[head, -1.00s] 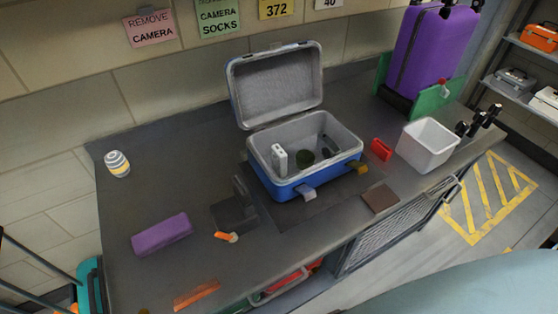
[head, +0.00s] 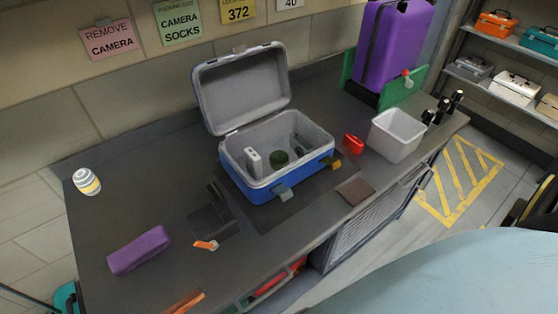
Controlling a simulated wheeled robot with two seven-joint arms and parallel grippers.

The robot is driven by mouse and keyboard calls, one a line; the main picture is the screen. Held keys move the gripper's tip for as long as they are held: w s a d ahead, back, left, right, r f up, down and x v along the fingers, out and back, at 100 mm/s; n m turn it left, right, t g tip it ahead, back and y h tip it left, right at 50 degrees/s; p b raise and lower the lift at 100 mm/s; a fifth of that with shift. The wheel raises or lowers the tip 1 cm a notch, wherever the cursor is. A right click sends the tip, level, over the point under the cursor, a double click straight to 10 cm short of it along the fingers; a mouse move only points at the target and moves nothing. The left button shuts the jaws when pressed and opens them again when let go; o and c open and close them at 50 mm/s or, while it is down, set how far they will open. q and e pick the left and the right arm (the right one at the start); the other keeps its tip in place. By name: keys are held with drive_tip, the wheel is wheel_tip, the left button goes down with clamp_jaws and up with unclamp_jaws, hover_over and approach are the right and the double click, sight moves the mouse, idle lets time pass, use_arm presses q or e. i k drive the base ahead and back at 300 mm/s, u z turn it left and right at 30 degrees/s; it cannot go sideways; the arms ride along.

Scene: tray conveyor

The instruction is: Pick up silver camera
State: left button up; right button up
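A blue case (head: 318,164) with a grey lining stands open on the dark counter, its lid tilted back. Inside, at the left, is an upright white or silver box-shaped thing (head: 254,161), which may be the silver camera. A dark green round thing (head: 278,157) and a small dark item (head: 299,152) lie to its right in the case. No gripper is in the head view.
On the counter (head: 190,165) are a striped can (head: 87,182), a purple block (head: 139,250), a black stand (head: 210,218), a red item (head: 353,144), a brown pad (head: 355,190) and a white bin (head: 396,137). A purple suitcase (head: 393,50) stands behind. The counter left of the case is mostly clear.

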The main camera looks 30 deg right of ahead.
sight(302, 148)
drive_tip(key=k, duration=0.5)
drive_tip(key=z, duration=2.65)
drive_tip(key=i, duration=1.7)
drive_tip(key=u, duration=3.35)
